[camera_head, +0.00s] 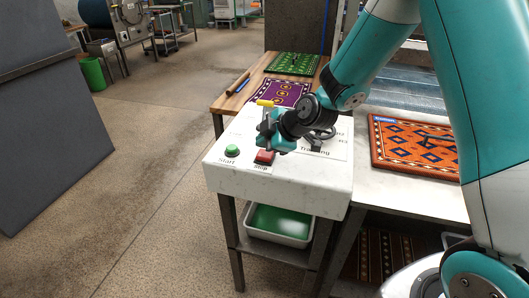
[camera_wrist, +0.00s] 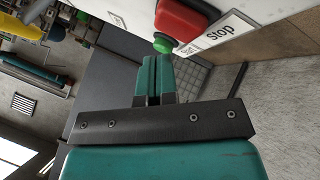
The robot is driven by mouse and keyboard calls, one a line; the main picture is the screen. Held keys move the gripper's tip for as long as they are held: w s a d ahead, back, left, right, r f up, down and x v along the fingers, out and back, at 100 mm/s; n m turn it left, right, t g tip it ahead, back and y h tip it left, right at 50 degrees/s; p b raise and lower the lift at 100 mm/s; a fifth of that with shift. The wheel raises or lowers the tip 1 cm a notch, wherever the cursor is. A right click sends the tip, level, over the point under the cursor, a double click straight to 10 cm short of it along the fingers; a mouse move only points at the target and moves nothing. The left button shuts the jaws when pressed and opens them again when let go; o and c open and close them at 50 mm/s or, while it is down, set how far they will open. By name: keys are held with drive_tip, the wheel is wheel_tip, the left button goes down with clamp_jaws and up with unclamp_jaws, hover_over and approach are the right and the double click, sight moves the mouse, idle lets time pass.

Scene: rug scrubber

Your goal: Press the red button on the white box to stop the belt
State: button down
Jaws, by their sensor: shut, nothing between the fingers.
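The white box (camera_head: 225,178) stands at the near end of the wooden table. On its top are a red button (camera_head: 264,157) labelled Stop and a green button (camera_head: 232,150) labelled Start. My gripper (camera_head: 266,132) is over the box top, just behind the red button in the head view; the height gap is hard to judge. In the wrist view the shut, empty fingers (camera_wrist: 158,64) point towards the green button (camera_wrist: 163,43). The red button (camera_wrist: 187,20) is up and right of the fingertips there. No contact with either button shows.
A purple patterned rug (camera_head: 280,93) and a green rug (camera_head: 293,63) lie behind the box. An orange rug (camera_head: 410,145) lies on the belt side to the right. A tray of green liquid (camera_head: 281,223) sits on the shelf below.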

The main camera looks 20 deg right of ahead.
sight(265, 154)
drive_tip(key=shift+r+p, duration=1.3)
drive_tip(key=shift+r, duration=1.1)
drive_tip(key=s+a+r+m+g, duration=0.4)
drive_tip(key=s+r, duration=0.4)
drive_tip(key=s, duration=0.4)
drive_tip(key=s+r+m+g, duration=0.1)
drive_tip(key=s+r+m, duration=0.1)
drive_tip(key=s, duration=0.7)
drive_tip(key=s+r+m+g+h, duration=0.1)
drive_tip(key=s+r+m+g, duration=0.1)
drive_tip(key=s, duration=0.7)
drive_tip(key=shift+s+a+m, duration=0.15)
drive_tip(key=shift+s+m, duration=0.05)
drive_tip(key=shift+m, duration=0.4)
